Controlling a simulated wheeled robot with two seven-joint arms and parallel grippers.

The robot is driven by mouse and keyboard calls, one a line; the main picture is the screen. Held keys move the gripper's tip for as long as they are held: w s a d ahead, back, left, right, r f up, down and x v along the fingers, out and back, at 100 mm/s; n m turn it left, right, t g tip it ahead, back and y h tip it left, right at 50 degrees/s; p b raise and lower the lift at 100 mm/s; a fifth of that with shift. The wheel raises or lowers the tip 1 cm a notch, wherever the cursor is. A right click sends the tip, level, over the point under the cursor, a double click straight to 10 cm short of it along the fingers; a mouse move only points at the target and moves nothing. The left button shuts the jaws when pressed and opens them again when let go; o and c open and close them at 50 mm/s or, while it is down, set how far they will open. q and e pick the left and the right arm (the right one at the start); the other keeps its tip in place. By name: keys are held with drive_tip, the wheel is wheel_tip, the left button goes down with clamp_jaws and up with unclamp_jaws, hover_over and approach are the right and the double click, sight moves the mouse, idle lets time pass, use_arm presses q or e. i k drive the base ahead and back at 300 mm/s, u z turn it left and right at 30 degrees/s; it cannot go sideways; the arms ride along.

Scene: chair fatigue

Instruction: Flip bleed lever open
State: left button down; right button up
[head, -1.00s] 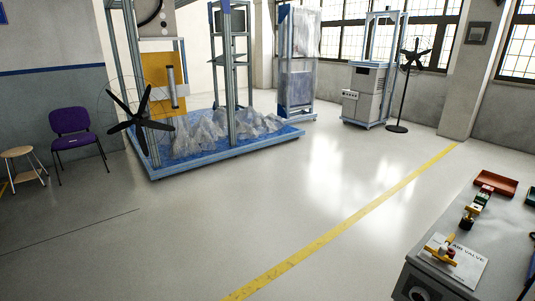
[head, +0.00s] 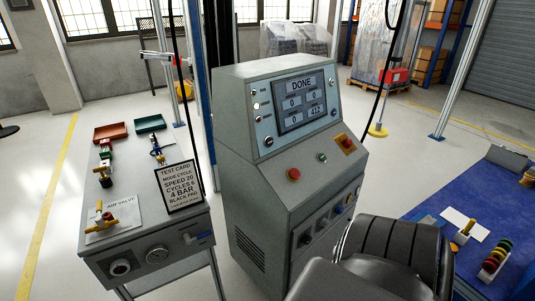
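A yellow-handled brass valve (head: 101,215) stands on a white card marked "AIR VALVE" on the grey bench (head: 140,245) at the left of the head view. I cannot tell from any label which one is the bleed lever, and the lever's exact position is too small to read. Neither of my grippers is in view.
A grey control console (head: 290,150) stands right of the bench; its screen (head: 300,101) reads "DONE". A test card (head: 179,186), a red tray (head: 110,131) and a green tray (head: 150,123) are on the bench. A black chair (head: 385,260) blocks the lower right. Floor at left is clear.

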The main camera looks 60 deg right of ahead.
sight(200, 236)
drive_tip(key=z, duration=1.65)
drive_tip(key=k, duration=1.35)
drive_tip(key=z, duration=0.25)
drive_tip(key=i, duration=0.35)
drive_tip(key=u, duration=1.2)
drive_tip(key=i, duration=0.85)
drive_tip(key=u, duration=0.55)
